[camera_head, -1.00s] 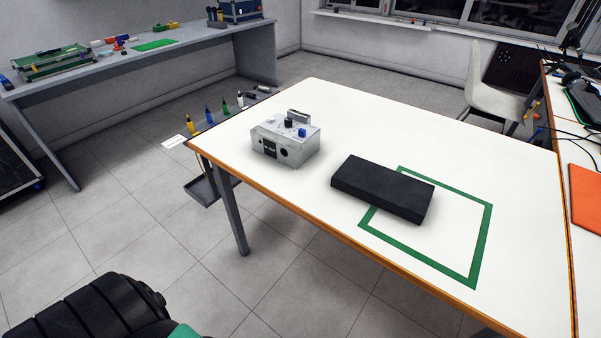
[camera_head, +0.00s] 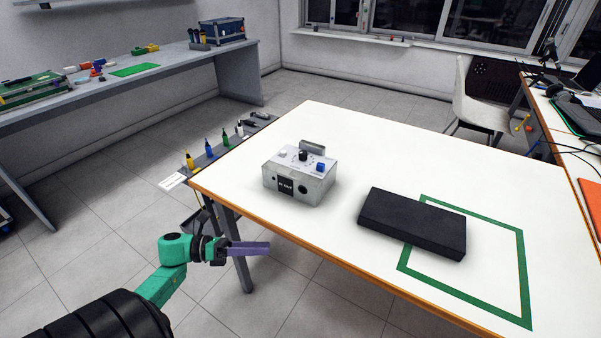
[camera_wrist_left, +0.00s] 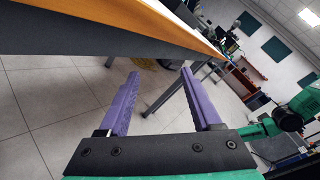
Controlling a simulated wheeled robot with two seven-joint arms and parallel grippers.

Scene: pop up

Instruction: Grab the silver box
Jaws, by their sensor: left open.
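The silver box (camera_head: 299,176) stands upright on the white table, near its left edge. It has a black knob, a blue knob and a raised handle on top, and a dark label and round socket on its front. My left gripper (camera_head: 262,248) is left of and in front of the box, apart from it, off the table's front edge. In the left wrist view its purple fingers (camera_wrist_left: 162,98) are spread apart with nothing between them, below the table edge. The box is not seen in that view. My right gripper is out of view.
A black slab (camera_head: 412,222) lies right of the box, partly over a green taped outline (camera_head: 526,270) on the white table (camera_head: 240,185). A tray of small bottles (camera_head: 222,150) hangs at the table's left side. A grey bench (camera_head: 150,88) stands at the back left.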

